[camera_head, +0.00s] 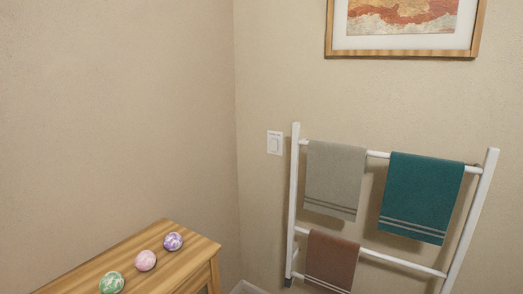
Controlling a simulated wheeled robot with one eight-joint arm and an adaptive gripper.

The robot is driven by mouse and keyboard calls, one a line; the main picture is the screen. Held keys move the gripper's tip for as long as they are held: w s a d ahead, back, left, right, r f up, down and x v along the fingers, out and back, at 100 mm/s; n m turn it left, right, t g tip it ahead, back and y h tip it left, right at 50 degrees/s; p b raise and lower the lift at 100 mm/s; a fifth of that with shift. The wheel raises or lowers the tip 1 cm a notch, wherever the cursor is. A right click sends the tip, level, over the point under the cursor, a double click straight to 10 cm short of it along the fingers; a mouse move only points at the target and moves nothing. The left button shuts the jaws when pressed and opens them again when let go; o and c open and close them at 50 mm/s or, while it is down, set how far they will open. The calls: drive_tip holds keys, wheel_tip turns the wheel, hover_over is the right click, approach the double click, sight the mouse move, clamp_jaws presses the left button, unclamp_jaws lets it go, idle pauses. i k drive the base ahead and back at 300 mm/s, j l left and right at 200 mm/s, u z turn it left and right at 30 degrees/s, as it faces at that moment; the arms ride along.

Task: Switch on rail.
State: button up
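A white towel rail (295,190) shaped like a ladder leans on the wall at the right. A grey towel (334,178) and a teal towel (422,195) hang over its upper bar. A brown towel (332,261) hangs over the lower bar. A small white wall switch plate (275,143) is on the wall just left of the rail's top left end. Its on or off position is too small to tell. My gripper is not in view.
A wooden cabinet top (198,249) stands at the lower left, near the corner. On it are a purple ball (172,241), a pink ball (145,260) and a green ball (111,283), all marbled. A framed picture (403,52) hangs above the rail.

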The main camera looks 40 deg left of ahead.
sight(273, 146)
drive_tip(key=k+u, duration=0.45)
drive_tip(key=k+j+u, duration=0.2)
drive_tip(key=u, duration=0.25)
drive_tip(key=i+l+u, duration=0.1)
drive_tip(key=i+u, duration=0.25)
drive_tip(key=i+l+u, duration=0.15)
drive_tip(key=u, duration=0.2)
drive_tip(key=i+l+u, duration=0.2)
drive_tip(key=u, duration=0.15)
drive_tip(key=i+l, duration=0.4)
drive_tip(key=l, duration=0.25)
drive_tip(key=i+l, duration=0.15)
drive_tip(key=l, duration=0.15)
drive_tip(key=u, duration=1.7)
drive_tip(key=l, duration=0.45)
drive_tip(key=k+l, duration=0.1)
drive_tip(key=l, duration=0.4)
